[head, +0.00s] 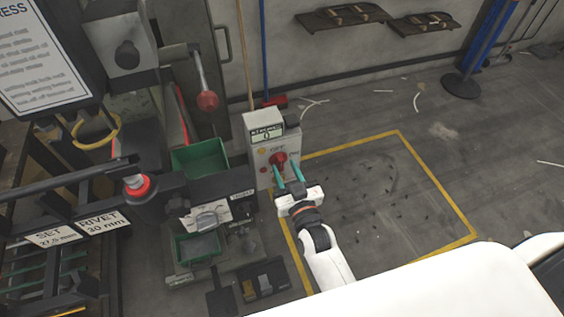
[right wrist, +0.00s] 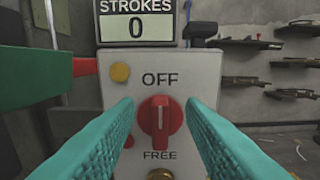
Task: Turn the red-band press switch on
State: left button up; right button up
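The press switch is a red rotary knob (right wrist: 160,117) on a pale control box (right wrist: 197,73). In the right wrist view its white pointer line is upright, toward the word OFF, with FREE printed below. The knob also shows in the head view (head: 279,159). My right gripper (head: 289,176) is open, its teal fingers on either side of the knob. In the right wrist view the fingers (right wrist: 160,118) show gaps on both sides; I cannot tell how far in front of the knob they are. My left gripper is not in view.
A counter (right wrist: 136,22) reading STROKES 0 sits atop the box. The press with green bins (head: 200,158) stands left of it. A red-banded part (head: 138,187) is at the left. Floor inside the yellow outline (head: 437,181) is mostly clear.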

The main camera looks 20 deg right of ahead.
aim_at(282, 161)
jog(key=shift+w, duration=1.5)
jog(key=shift+c, duration=0.2)
grip_shut()
